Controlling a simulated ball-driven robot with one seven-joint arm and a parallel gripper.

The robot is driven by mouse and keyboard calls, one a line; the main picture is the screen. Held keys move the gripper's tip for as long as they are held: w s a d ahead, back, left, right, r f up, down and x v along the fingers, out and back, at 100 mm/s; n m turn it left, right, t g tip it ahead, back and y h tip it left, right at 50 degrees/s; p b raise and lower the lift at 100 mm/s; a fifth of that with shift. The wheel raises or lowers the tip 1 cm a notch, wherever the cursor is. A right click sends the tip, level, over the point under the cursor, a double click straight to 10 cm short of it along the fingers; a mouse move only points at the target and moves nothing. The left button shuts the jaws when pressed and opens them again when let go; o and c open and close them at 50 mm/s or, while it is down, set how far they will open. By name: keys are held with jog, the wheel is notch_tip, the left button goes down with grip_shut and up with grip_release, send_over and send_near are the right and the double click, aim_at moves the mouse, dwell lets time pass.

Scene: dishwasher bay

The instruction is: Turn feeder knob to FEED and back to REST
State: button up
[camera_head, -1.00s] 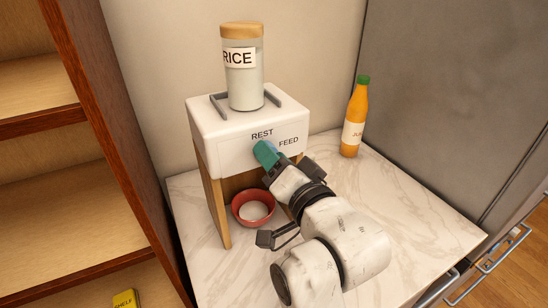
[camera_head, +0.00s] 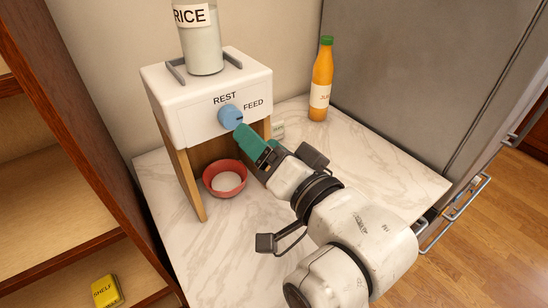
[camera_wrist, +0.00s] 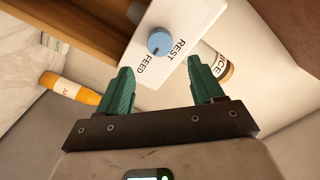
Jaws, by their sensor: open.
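The feeder knob (camera_head: 230,117) is a round blue dial on the front of the white feeder box (camera_head: 170,108). REST is printed above it and FEED to its right. A dark mark shows on the knob's right side; I cannot tell exactly which word it points at. My gripper (camera_head: 241,131), with green fingers, is just in front of and below right of the knob. In the wrist view, my gripper (camera_wrist: 160,72) is open and empty, and the knob (camera_wrist: 160,41) shows beyond the gap between the fingertips, apart from them.
The rice jar (camera_head: 203,45) stands on the feeder. A red bowl (camera_head: 225,190) with pale contents sits underneath. An orange juice bottle (camera_head: 321,85) stands at the back right. Wooden shelves (camera_head: 50,175) are at left, with a yellow box (camera_head: 106,291).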

jog(key=shift+v, duration=1.55)
